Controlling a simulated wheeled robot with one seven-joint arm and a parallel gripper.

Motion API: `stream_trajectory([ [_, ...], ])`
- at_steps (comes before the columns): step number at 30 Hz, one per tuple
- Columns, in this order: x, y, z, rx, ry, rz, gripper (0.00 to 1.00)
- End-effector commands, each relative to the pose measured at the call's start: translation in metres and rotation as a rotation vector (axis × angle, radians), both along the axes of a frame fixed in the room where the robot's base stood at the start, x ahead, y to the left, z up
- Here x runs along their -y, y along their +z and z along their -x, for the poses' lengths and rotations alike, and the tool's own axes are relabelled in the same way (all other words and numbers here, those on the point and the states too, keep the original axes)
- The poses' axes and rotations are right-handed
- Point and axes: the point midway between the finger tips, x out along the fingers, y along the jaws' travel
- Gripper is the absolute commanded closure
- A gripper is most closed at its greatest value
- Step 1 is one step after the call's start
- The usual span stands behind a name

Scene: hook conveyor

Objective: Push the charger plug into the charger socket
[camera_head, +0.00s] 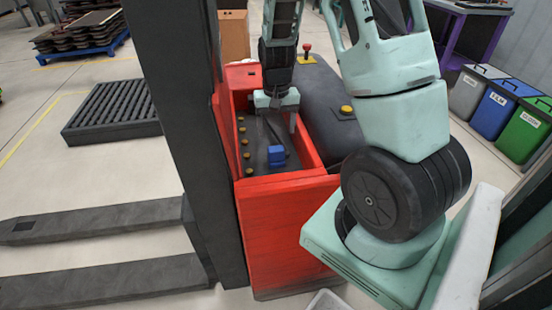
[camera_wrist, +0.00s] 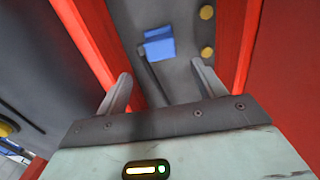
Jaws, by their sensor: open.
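A blue block-shaped piece (camera_head: 277,155) sits in the recessed dark top of the red machine. It also shows beyond my fingertips in the wrist view (camera_wrist: 160,46). A dark, narrow bar or cable (camera_wrist: 152,78) runs from it toward my gripper. I cannot tell whether the blue piece is the charger plug or the socket; no second such part is clearly visible. My gripper (camera_head: 274,120) points down into the recess, behind the blue piece in the head view. Its fingers are open in the wrist view (camera_wrist: 161,74), with nothing visibly clamped between them.
Red walls (camera_head: 312,142) border the recess closely. Yellow knobs (camera_head: 247,155) line its left side, and a dark rounded cover (camera_head: 322,110) lies to the right. A dark mast (camera_head: 185,110) stands left. Colored bins (camera_head: 495,108) stand at far right.

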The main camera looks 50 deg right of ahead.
Motion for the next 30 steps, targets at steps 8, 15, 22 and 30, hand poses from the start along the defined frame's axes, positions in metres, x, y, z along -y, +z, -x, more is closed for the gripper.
stream_trajectory([
  [8,0.000,-0.030,0.000,0.000,0.000,0.000,0.31],
  [15,0.000,-0.030,0.000,0.001,0.000,0.001,0.31],
  [22,-0.004,-0.047,0.004,-0.004,0.000,-0.002,0.31],
  [30,-0.007,-0.080,0.006,0.000,0.000,0.000,0.31],
])
